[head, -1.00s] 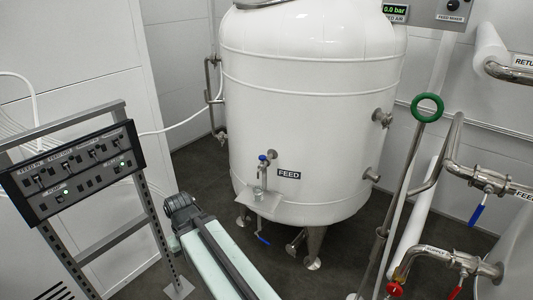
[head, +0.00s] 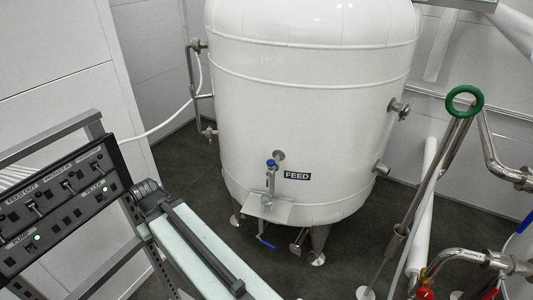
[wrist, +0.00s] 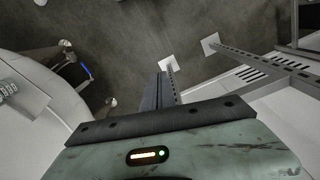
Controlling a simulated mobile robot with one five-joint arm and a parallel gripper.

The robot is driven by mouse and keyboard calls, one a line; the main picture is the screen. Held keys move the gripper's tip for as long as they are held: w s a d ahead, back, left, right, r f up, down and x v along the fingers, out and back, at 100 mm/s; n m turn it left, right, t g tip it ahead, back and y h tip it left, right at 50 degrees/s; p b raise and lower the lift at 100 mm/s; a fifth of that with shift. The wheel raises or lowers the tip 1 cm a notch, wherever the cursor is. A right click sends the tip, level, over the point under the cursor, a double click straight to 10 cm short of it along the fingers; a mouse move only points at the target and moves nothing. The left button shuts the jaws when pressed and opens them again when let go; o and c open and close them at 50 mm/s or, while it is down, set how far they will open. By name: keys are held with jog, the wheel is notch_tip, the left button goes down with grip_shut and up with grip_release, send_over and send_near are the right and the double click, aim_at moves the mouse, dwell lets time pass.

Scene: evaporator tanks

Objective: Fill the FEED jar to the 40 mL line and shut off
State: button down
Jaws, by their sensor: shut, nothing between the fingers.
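The white FEED tank (head: 310,110) stands ahead in the head view, with its black FEED label (head: 297,175) on the front. A small tap with a blue top (head: 271,164) juts from the tank left of the label. Below it a metal shelf (head: 285,212) holds a small clear jar (head: 266,200). The jar's fill level is too small to read. A blue lever (head: 265,242) hangs under the shelf. My arm reaches across the lower left of the head view, apart from the jar.
A switch panel (head: 60,205) on a grey frame stands at left. Pipes, a green ring handle (head: 465,101) and a red-handled valve (head: 426,293) crowd the right. Dark floor (head: 205,185) lies clear around the tank legs; floor also fills much of the wrist view (wrist: 125,65).

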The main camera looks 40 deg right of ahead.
jog(key=shift+a+r, duration=0.1)
jog(key=shift+a, duration=0.1)
jog(key=d+r+n+t+y, duration=0.1)
jog(key=d+r+t+y, duration=0.2)
jog(key=d, duration=1)
jog(key=d+r+n+t+y, duration=0.1)
jog(key=d+r+t+y, duration=0.25)
jog(key=d, duration=0.95)
jog(key=s+d+r+t+h, duration=0.1)
jog(key=s+d+r+t, duration=0.1)
jog(key=d, duration=0.5)
jog(key=s+d+r+t, duration=0.3)
jog(key=s+d+r, duration=0.2)
jog(key=d, duration=0.3)
jog(key=s+d+r+n+t+h, duration=0.1)
jog(key=s+d+r+t, duration=0.2)
jog(key=d, duration=0.5)
jog(key=shift+s+r+h, duration=0.35)
jog(key=shift+s+r, duration=0.15)
jog(key=shift+s, duration=0.65)
jog(key=shift+w, duration=0.1)
